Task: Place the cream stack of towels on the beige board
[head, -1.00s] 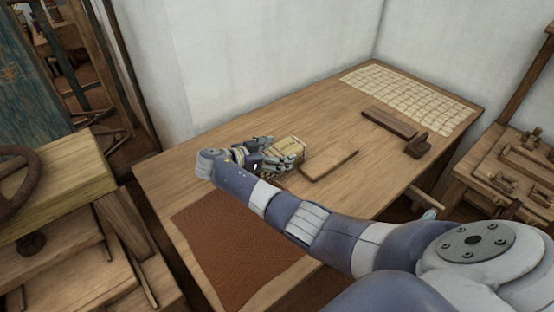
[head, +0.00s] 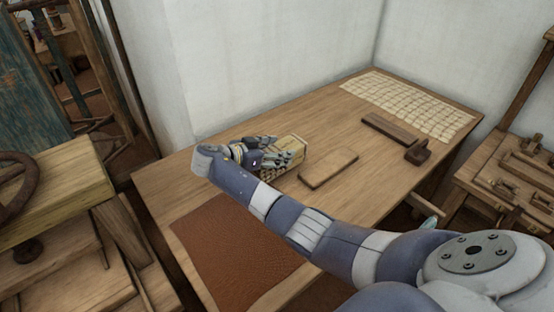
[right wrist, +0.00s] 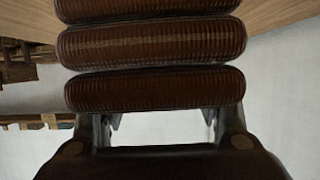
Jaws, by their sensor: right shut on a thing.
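The cream stack of towels (head: 291,147) is held in my right gripper (head: 280,158) above the wooden table in the head view. The gripper is shut on the stack and its fingers hide part of it. In the right wrist view the layers of the stack (right wrist: 150,45) fill the upper middle and look dark brown in shade. The beige board (head: 328,168) lies flat on the table, just right of the gripper and stack, with its top bare. My left gripper is not in view.
A brown mat (head: 232,252) covers the table's near left part. A dark wooden bar (head: 389,132) and a small dark block (head: 418,152) lie right of the board. A cream gridded cloth (head: 410,103) lies at the far end. White walls stand behind the table.

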